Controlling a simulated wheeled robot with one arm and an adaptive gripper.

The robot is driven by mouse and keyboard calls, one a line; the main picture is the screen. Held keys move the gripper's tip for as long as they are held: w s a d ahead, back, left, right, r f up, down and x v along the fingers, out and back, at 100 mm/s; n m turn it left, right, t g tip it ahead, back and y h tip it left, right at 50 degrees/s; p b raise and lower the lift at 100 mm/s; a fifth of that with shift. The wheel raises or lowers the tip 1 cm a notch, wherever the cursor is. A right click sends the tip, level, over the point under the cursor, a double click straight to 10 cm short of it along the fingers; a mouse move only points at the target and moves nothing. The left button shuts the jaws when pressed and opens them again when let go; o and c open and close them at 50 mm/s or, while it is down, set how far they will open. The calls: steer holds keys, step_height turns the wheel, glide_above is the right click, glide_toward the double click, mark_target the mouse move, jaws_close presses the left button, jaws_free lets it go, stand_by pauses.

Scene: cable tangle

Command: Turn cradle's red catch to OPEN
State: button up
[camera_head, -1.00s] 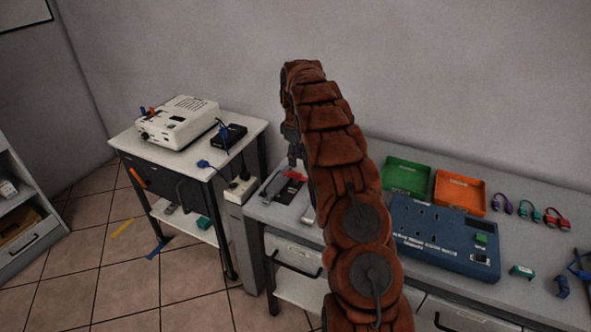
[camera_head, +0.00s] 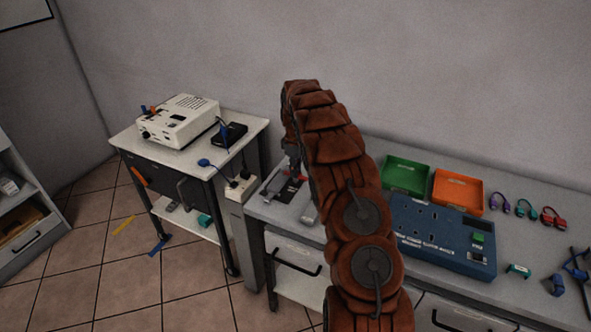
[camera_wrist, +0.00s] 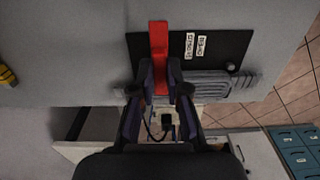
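The cradle (camera_wrist: 235,46) is a dark plate on the grey bench in the wrist view, with two small white labels whose words I cannot read. Its red catch (camera_wrist: 158,42) is a long bar by the plate's left edge, pointing up in the picture. My gripper (camera_wrist: 160,72) is over the catch's lower part, one fingertip on each side, with a narrow gap between them. I see no clear grip, and contact is hard to tell. In the head view the cradle (camera_head: 290,191) shows beside my gripper (camera_head: 293,172), partly hidden by my arm.
A grey ribbed block (camera_wrist: 218,86) lies beside the catch. A blue panel (camera_head: 440,236), a green tray (camera_head: 405,174) and an orange tray (camera_head: 457,190) are on the bench to the right. A side table (camera_head: 190,148) with a white device (camera_head: 180,122) stands left.

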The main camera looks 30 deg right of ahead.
jaws_close()
steer(key=shift+f+m+b, duration=0.15)
steer(key=shift+m+b, duration=0.25)
steer(key=shift+b, duration=0.1)
steer(key=shift+m+b, duration=0.6)
steer(key=shift+b, duration=0.1)
steer(key=m+b, duration=0.4)
steer(key=m, duration=0.2)
steer(key=m+b, duration=0.2)
steer(key=m, duration=0.2)
steer(key=shift+m, duration=0.4)
steer(key=m+b, duration=0.1)
steer(key=m, duration=0.4)
steer(key=shift+b, duration=0.35)
steer(key=o, duration=0.6)
jaws_free()
